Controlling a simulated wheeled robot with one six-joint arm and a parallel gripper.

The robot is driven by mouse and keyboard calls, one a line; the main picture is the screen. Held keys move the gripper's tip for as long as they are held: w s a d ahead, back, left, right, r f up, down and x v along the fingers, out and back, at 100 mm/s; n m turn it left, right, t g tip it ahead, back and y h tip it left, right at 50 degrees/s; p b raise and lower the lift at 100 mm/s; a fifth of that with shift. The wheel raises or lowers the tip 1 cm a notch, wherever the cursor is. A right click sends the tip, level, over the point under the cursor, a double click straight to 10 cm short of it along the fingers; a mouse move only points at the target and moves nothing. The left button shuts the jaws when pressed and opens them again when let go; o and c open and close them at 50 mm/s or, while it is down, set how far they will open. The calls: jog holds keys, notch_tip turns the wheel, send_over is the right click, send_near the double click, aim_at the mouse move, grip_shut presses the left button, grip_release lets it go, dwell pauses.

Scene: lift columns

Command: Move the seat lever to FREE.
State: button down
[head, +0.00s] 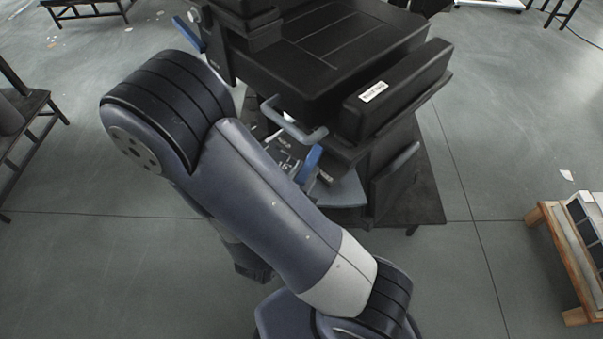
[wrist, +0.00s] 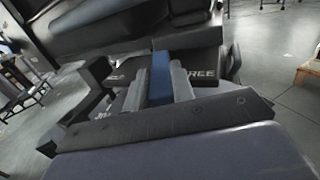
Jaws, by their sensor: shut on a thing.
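The seat lever (wrist: 161,75) is a blue bar in the middle of the wrist view. My gripper (wrist: 163,82) is shut on it, one grey finger on each side. A dark plate behind it carries the word FREE (wrist: 202,77) to the right of the fingers. Another label at the left is partly covered and not readable.
A grey bent handle (head: 290,122) sticks out under the seat, close to my arm. A second blue bar (head: 189,35) is at the seat's left side. A dark bench (head: 30,125) stands at the left and a wooden stand (head: 560,255) at the right.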

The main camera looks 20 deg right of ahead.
dwell(0.3)
jog(key=c, duration=1.2)
grip_release()
jog(key=shift+s+a, duration=0.1)
jog(key=shift+v, duration=5.3)
jog(key=shift+x, duration=5.4)
